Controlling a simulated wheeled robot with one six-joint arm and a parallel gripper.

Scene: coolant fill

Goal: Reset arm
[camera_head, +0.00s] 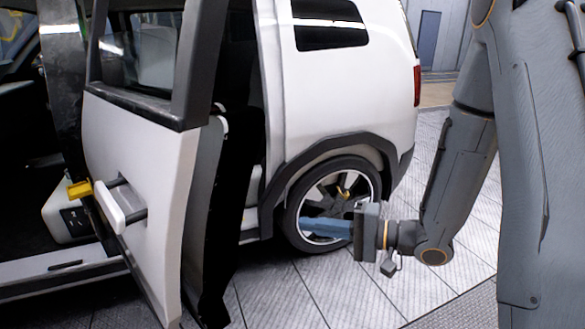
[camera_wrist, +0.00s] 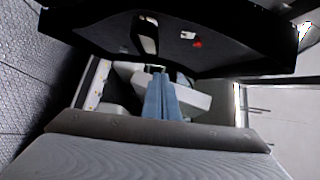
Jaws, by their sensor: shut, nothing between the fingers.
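My gripper (camera_head: 304,225) has blue fingers, pressed together with nothing between them. It points left in the head view, in front of the white car's rear wheel (camera_head: 336,172), and looks apart from the car, though the gap is hard to judge. In the wrist view, the closed fingers (camera_wrist: 158,76) point away from the camera toward a dark panel (camera_wrist: 215,40) and white car parts. My arm comes down from the upper right and bends at the wrist.
The car's white door (camera_head: 150,165) stands open at the left, with a handle (camera_head: 121,206) sticking out. A yellow piece (camera_head: 80,189) shows beside the door's left edge. The tiled floor (camera_head: 310,295) is clear below my gripper.

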